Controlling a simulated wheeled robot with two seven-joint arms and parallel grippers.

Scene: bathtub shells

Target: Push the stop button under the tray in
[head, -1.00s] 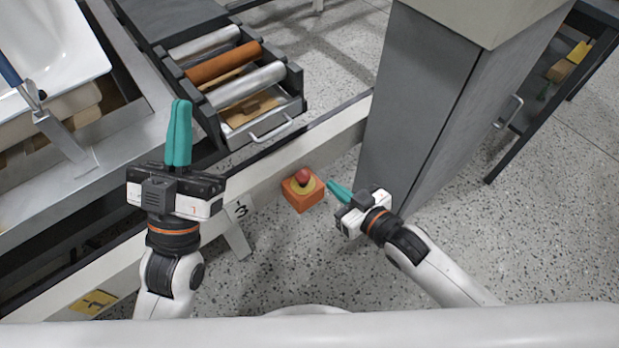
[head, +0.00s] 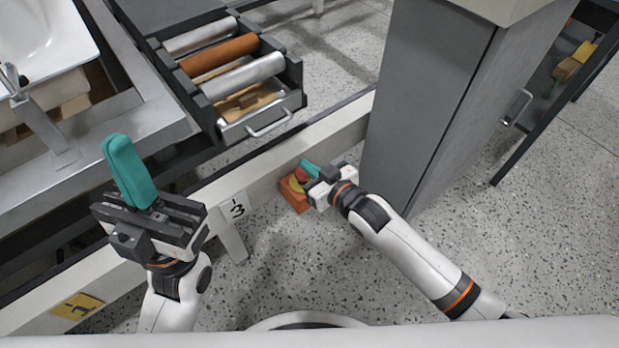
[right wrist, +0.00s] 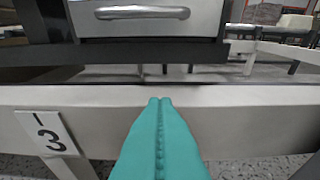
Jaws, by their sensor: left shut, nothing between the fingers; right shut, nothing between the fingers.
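The stop button is a red mushroom knob (head: 300,175) on an orange box (head: 293,196), mounted at the white rail below the tray. My right gripper (head: 308,167) is shut and empty, its teal fingertips over or right beside the red knob in the head view; I cannot tell whether they touch it. In the right wrist view the shut fingers (right wrist: 161,104) point at the white rail, and the button is not seen. My left gripper (head: 117,142) is shut and empty, pointing up at the left, away from the button.
The white rail (head: 335,128) carries a tag marked 3 (head: 236,208). A grey cabinet (head: 415,110) stands close to the right of my right gripper. A bench with a white basin (head: 45,40) is at the left. Speckled floor lies free in front.

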